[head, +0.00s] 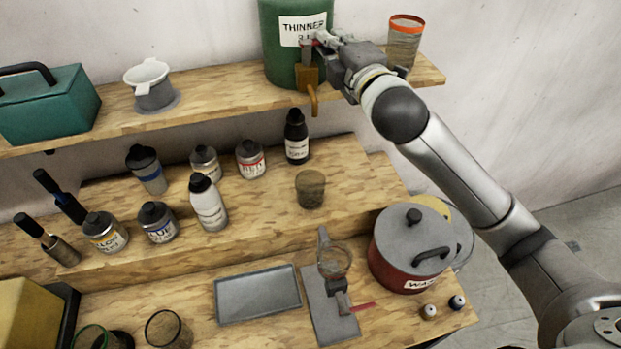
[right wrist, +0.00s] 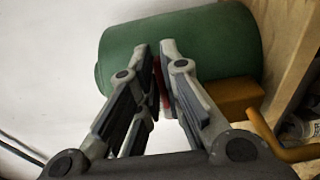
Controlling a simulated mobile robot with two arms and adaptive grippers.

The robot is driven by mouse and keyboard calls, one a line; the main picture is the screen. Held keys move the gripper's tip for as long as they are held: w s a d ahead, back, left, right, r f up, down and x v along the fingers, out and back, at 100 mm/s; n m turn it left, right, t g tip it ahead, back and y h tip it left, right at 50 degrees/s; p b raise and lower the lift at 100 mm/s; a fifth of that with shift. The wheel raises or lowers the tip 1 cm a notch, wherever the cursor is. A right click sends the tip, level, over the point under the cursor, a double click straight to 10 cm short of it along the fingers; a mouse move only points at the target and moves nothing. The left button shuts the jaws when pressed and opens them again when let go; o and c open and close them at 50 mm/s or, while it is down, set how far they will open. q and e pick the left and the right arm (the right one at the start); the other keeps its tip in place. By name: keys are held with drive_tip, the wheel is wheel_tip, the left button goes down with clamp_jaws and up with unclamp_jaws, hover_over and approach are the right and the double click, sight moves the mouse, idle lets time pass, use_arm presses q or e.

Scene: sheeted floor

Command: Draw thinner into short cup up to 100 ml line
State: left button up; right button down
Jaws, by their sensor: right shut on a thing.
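The green drum labelled THINNER (head: 281,62) stands on the top shelf, and it also shows in the right wrist view (right wrist: 190,45). A brass tap (head: 308,78) with a downward spout sits on its front; the tap body also shows in the right wrist view (right wrist: 236,97). My right gripper (head: 318,40) is at the tap's red handle (right wrist: 157,84) and is shut on it; the fingers partly hide it. A short, brownish see-through cup (head: 310,190) stands upright on the shelf below the spout. I cannot make out its lines or liquid level. My left gripper is out of view.
An orange-rimmed cup (head: 404,44) stands right of the drum, behind my right wrist. Several bottles and jars fill the middle shelves' left side. A red pot (head: 410,250), a grey tray (head: 258,294) and a scale-like stand (head: 333,310) are lower down.

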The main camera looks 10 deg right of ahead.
drive_tip(key=shift+y, duration=0.3)
drive_tip(key=shift+w+d+n+y, duration=0.1)
drive_tip(key=shift+w+n+y, duration=0.1)
drive_tip(key=shift+n+y, duration=0.65)
drive_tip(key=shift+r, duration=0.1)
drive_tip(key=shift+w+d+r+n+g+y, duration=0.15)
drive_tip(key=shift+n+g+y, duration=0.45)
drive_tip(key=shift+y, duration=0.55)
drive_tip(key=shift+r, duration=0.1)
